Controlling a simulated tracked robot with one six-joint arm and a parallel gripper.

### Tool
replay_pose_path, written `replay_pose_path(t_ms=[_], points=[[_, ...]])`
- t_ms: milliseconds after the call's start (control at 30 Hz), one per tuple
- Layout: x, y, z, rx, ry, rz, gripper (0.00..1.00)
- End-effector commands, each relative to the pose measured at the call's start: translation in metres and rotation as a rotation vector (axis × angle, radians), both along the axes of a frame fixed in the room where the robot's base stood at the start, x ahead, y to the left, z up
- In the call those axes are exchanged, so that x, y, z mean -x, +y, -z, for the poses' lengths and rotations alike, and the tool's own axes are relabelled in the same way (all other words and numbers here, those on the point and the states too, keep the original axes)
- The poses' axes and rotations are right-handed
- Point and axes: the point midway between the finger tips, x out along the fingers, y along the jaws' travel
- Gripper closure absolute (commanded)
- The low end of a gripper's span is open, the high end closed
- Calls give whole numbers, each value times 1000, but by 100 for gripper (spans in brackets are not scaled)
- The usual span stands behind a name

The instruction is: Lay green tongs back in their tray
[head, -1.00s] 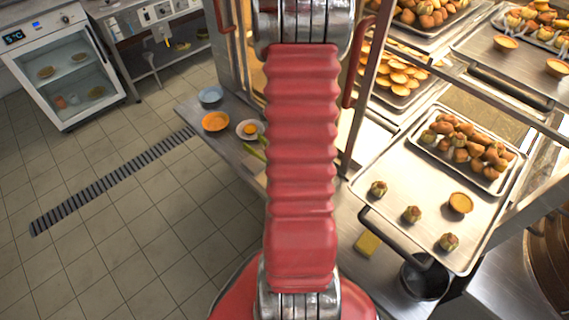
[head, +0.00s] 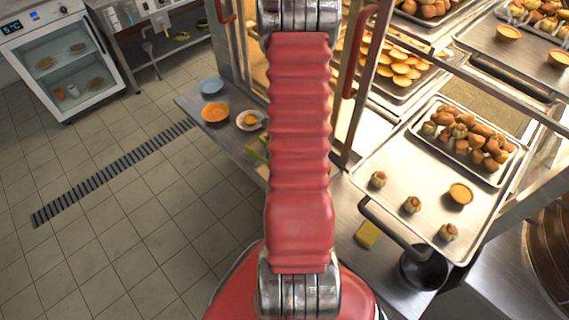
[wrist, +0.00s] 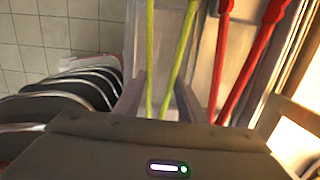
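The green tongs (wrist: 181,48) show in the wrist view as two long, thin green arms running away from me. My gripper (wrist: 159,98) is open, with one finger on each side of the green arms and small gaps between. The tongs' far ends are cut off by the frame. Red tongs (wrist: 258,55) lie to their right. In the head view a bit of the green tongs (head: 263,140) shows on the counter beside my red arm, which hides the rest and the gripper. I cannot make out the tongs' tray.
A blue bowl (head: 211,86), an orange plate (head: 215,112) and a white plate (head: 251,120) stand on the counter (head: 189,103). A rack with pastry trays (head: 408,190) is at the right, with a yellow sponge (head: 367,234) below. The tiled floor at left is clear.

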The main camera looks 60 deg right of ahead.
Motion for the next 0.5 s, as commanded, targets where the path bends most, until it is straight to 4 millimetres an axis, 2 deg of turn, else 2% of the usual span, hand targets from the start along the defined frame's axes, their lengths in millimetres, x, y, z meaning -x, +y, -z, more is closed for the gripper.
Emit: replay_pose_path(t_ms=[200, 500], points=[[0, 0, 11, 0, 1, 1, 67], [0, 0, 13, 1, 0, 0, 67]])
